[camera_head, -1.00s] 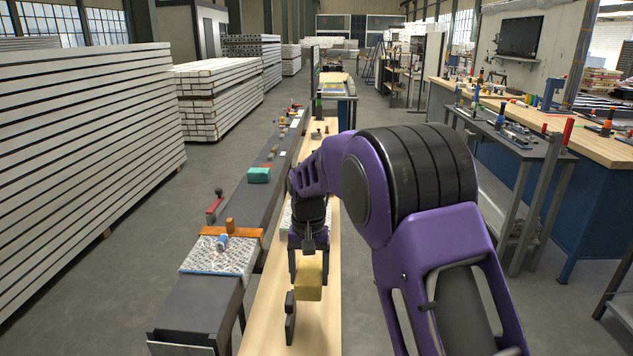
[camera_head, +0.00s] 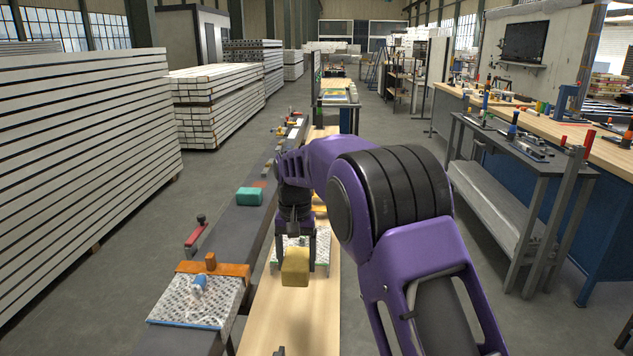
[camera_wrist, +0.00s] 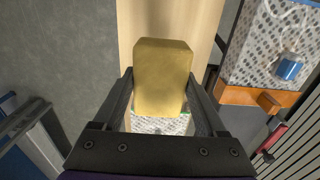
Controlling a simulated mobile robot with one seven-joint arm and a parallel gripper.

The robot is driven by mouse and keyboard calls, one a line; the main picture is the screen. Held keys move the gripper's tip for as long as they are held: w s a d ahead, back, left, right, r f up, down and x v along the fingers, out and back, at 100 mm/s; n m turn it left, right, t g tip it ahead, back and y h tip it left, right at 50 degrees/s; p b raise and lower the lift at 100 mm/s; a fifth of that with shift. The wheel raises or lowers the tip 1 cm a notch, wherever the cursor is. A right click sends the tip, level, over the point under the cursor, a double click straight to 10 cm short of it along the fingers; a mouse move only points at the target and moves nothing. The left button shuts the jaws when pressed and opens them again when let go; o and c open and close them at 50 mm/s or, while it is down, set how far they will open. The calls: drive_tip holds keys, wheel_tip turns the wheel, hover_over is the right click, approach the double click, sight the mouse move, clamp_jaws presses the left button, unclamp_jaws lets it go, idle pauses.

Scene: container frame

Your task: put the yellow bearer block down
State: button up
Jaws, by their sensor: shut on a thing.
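The yellow bearer block (camera_head: 295,267) is held between the two dark fingers of my gripper (camera_head: 296,250), in front of and partly over a patterned sheet or tray (camera_head: 318,256) on the light wooden bench. In the wrist view the block (camera_wrist: 163,76) fills the space between the fingertips of my gripper (camera_wrist: 162,90). The bare bench top (camera_wrist: 200,30) and part of the patterned surface (camera_wrist: 160,125) show below it. I cannot tell how high the block is above the bench.
The light wooden bench (camera_head: 285,325) is clear in front of the block. To the left runs a dark bench (camera_head: 222,238) with a patterned board (camera_head: 185,303), an orange bar (camera_head: 228,269), a red-handled clamp (camera_head: 195,236) and a teal block (camera_head: 250,196). A dark object (camera_head: 279,351) stands at the bottom edge.

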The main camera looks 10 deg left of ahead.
drive_tip(key=shift+s+f+b, duration=0.15)
drive_tip(key=shift+f+b, duration=0.45)
drive_tip(key=shift+f, duration=2.1)
drive_tip(key=shift+s+f+b, duration=0.15)
drive_tip(key=shift+f+b, duration=0.45)
drive_tip(key=shift+f, duration=2.15)
drive_tip(key=shift+s+f+b, duration=0.15)
drive_tip(key=shift+f+b, duration=0.45)
drive_tip(key=shift+f, duration=2.1)
drive_tip(key=shift+f, duration=0.1)
drive_tip(key=o, duration=1.3)
drive_tip(key=shift+c, duration=0.2)
wheel_tip(320, 180, up, 12)
drive_tip(key=shift+r+p, duration=0.15)
drive_tip(key=shift+p, duration=0.65)
